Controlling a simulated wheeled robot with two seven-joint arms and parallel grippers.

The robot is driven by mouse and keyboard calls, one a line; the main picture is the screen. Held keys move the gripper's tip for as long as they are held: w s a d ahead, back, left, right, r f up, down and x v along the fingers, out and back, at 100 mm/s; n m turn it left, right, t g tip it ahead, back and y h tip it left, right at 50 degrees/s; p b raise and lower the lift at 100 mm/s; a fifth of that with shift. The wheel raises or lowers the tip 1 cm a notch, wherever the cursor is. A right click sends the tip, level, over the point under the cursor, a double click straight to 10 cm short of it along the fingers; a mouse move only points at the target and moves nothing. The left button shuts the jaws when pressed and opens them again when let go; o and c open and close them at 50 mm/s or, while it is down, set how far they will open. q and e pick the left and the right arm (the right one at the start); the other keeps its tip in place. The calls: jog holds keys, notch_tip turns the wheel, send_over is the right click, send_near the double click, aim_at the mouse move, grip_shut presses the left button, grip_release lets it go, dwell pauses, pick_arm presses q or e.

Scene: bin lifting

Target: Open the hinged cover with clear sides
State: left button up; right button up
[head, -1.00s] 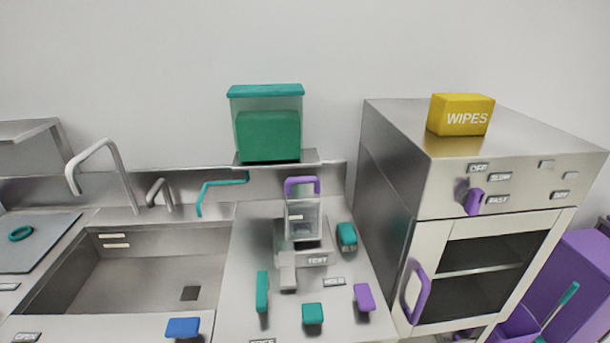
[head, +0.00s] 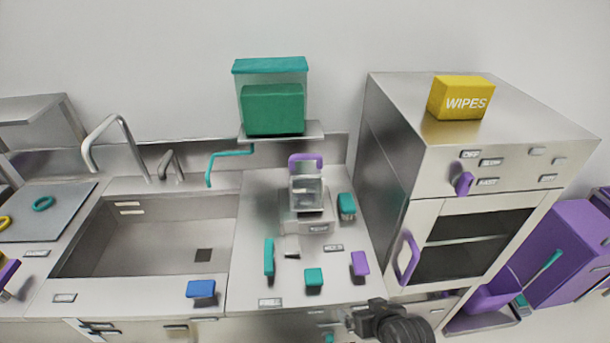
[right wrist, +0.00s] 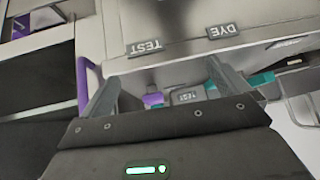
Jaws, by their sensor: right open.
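A small cover with clear sides (head: 306,193) stands on the steel counter in the head view, with a purple handle (head: 306,158) along its top. It looks closed over a small steel unit (head: 306,224). My right gripper (head: 355,318) is at the bottom of the head view, in front of the counter and below the cover, well apart from it. The right wrist view shows its two fingers (right wrist: 165,88) spread with nothing between them. I cannot make out the clear cover in that view. My left gripper is not in view.
Teal knobs (head: 314,277) and a purple knob (head: 360,263) stand on the counter before the cover. A steel cabinet (head: 392,150) with a purple door handle (head: 407,259) rises to the right. A sink (head: 150,250) lies left. A teal-lidded container (head: 271,65) stands behind.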

jog(key=w+a+r+t, duration=0.2)
jog(key=w+a+r, duration=0.15)
jog(key=w, duration=0.35)
jog(key=w+a+r+t, duration=0.3)
jog(key=w+r, duration=0.2)
jog(key=w, duration=0.2)
jog(key=m+t+h, duration=0.1)
jog(key=t+h, duration=0.1)
jog(key=t, duration=0.3)
send_near(306, 158)
jog(key=w+p, duration=0.3)
jog(key=w, duration=0.5)
jog(key=shift+w, duration=1.5)
